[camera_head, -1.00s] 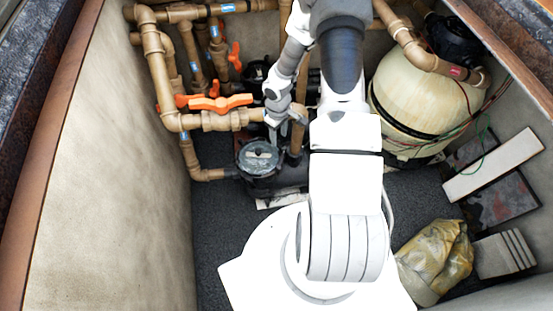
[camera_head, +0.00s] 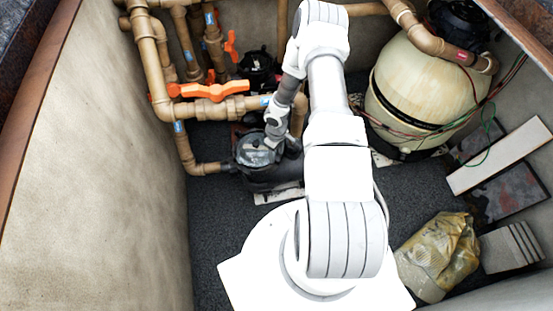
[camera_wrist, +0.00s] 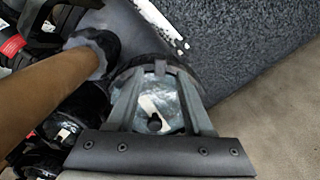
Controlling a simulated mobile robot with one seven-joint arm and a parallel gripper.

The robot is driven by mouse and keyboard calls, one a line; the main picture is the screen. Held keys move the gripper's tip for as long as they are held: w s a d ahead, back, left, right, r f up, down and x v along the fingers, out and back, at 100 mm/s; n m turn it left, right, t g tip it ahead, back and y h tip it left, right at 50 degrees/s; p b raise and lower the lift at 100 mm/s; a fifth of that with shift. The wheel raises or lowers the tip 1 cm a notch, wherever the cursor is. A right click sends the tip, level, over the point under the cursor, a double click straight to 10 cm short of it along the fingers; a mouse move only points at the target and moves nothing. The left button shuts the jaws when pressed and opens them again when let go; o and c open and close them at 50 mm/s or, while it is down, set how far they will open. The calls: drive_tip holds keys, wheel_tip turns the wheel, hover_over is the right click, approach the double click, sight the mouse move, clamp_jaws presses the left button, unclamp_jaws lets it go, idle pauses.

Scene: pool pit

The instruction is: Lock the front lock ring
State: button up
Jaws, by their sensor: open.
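The front lock ring (camera_head: 239,158) is a dark ring around the clear lid of the near pump. Its far side is partly hidden by my gripper. In the wrist view the ring (camera_wrist: 128,72) shows as a dark curved rim around the pale, glassy lid (camera_wrist: 160,106), with a small tab at its top. My gripper (camera_head: 273,142) is over the right part of the lid, pointing down. In the wrist view my gripper (camera_wrist: 160,85) is open, its two fingers on either side of the lid with nothing held between them. Contact with the ring cannot be told.
Brown pipes with an orange valve handle (camera_head: 213,91) stand behind and left of the pump. A second pump (camera_head: 258,68) is farther back. A brown pipe (camera_wrist: 50,90) crosses the wrist view at left. The large tank (camera_head: 420,88) is at right. Dark floor (camera_head: 225,235) is clear in front.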

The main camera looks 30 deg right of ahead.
drive_tip(key=shift+f, duration=1.2)
clamp_jaws()
idle(0.6)
